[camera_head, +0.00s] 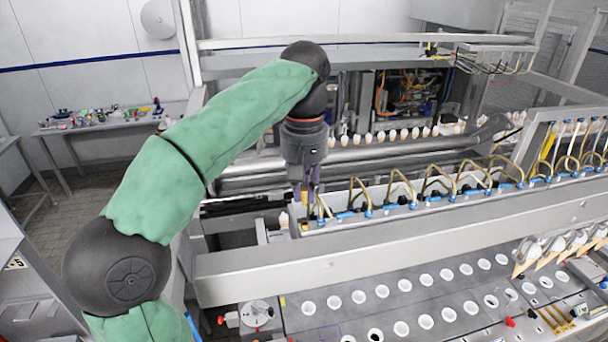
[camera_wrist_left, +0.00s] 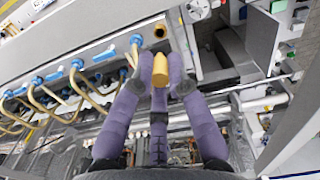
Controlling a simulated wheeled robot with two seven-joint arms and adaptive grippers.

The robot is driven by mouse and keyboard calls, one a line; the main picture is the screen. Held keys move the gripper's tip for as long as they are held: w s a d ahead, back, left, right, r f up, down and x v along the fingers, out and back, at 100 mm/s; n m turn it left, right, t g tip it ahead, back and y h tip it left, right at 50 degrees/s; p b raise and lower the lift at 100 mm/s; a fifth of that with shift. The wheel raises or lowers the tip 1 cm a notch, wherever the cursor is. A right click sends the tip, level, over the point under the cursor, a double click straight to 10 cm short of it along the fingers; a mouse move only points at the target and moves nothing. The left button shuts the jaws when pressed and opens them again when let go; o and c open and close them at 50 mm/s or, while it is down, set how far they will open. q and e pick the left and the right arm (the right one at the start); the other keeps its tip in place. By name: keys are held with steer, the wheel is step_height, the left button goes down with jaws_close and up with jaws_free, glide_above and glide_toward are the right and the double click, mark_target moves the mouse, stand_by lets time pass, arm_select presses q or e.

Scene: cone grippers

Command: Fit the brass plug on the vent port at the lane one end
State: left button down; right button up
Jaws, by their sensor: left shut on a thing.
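My left gripper (camera_head: 308,194) hangs pointing down over the near left end of the machine's pipe rail (camera_head: 440,204). In the left wrist view its purple fingers (camera_wrist_left: 160,64) are shut on the brass plug (camera_wrist_left: 160,72), a short gold cylinder. My right gripper is in neither view.
Curved brass pipes with blue fittings (camera_head: 410,202) run along the rail to the right of the gripper. Several cones (camera_head: 400,134) stand in a row behind. A plate with round holes (camera_head: 400,310) lies in front. A side table with small items (camera_head: 100,122) stands far left.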

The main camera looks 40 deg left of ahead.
mark_target(305, 200)
arm_select(q)
steer(key=shift+s+d+r, duration=0.1)
steer(key=shift+s+d, duration=0.1)
steer(key=shift+s, duration=0.05)
steer(key=shift+w+a, duration=0.2)
steer(key=shift+s+d+f+b, duration=0.15)
steer(key=shift+f+b, duration=0.55)
steer(key=shift+f, duration=0.35)
steer(key=shift+f+b, duration=0.5)
steer(key=shift+f, duration=0.3)
steer(key=shift+p, duration=0.4)
steer(key=shift+f+b, duration=0.9)
steer(key=shift+f, duration=0.3)
stand_by(1.4)
steer(key=c, duration=0.8)
jaws_free()
steer(key=shift+c, duration=0.2)
